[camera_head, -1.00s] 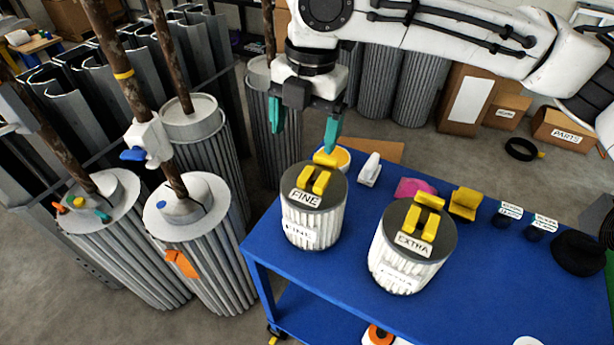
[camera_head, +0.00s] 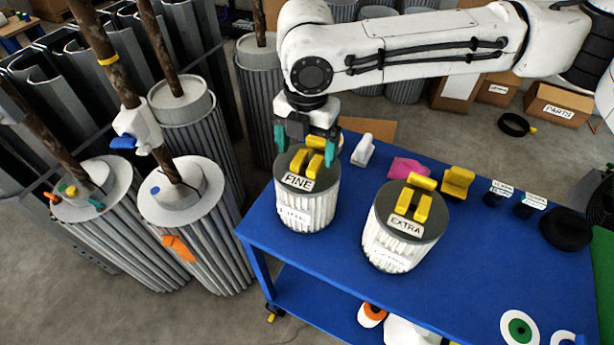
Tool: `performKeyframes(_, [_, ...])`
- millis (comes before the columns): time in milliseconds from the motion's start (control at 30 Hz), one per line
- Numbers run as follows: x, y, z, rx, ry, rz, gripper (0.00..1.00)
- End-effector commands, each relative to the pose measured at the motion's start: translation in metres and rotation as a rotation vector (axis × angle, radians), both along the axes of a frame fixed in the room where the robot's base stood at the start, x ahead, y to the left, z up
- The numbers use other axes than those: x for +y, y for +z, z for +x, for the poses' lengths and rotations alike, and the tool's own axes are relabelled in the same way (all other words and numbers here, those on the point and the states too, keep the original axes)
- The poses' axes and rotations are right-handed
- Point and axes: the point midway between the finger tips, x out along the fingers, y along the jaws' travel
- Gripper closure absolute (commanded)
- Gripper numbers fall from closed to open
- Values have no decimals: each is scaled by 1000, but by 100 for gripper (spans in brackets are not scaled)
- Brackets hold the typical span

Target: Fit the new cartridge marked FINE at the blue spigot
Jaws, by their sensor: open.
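The FINE cartridge (camera_head: 306,203), white and pleated with a dark grey top and a yellow handle, stands upright on the blue cart near its left edge. My gripper (camera_head: 306,152) is open with teal fingers, pointing down just at or above that yellow handle; I cannot tell if they touch. The EXTRA cartridge (camera_head: 398,232) stands to its right, also with a yellow handle. The blue spigot (camera_head: 155,190) shows as a small blue mark on the white collar atop a grey pleated canister (camera_head: 206,245), left of the cart. An orange tab (camera_head: 178,248) is on that canister's side.
The blue cart (camera_head: 340,262) also holds a white piece (camera_head: 362,150), a pink item (camera_head: 408,168), a yellow block (camera_head: 457,183) and small dark labelled jars (camera_head: 528,205). Brown pipes and a blue-handled valve (camera_head: 123,142) rise above the canisters.

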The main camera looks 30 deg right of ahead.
Motion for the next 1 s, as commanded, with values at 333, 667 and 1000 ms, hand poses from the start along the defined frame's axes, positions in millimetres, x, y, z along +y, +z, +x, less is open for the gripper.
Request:
performKeyframes(333, [0, -14, 0, 0, -1, 0, 13])
performKeyframes(667, [0, -15, 0, 1, -2, 1, 13])
performKeyframes(1000, [-1, -19, 0, 0, -2, 0, 13])
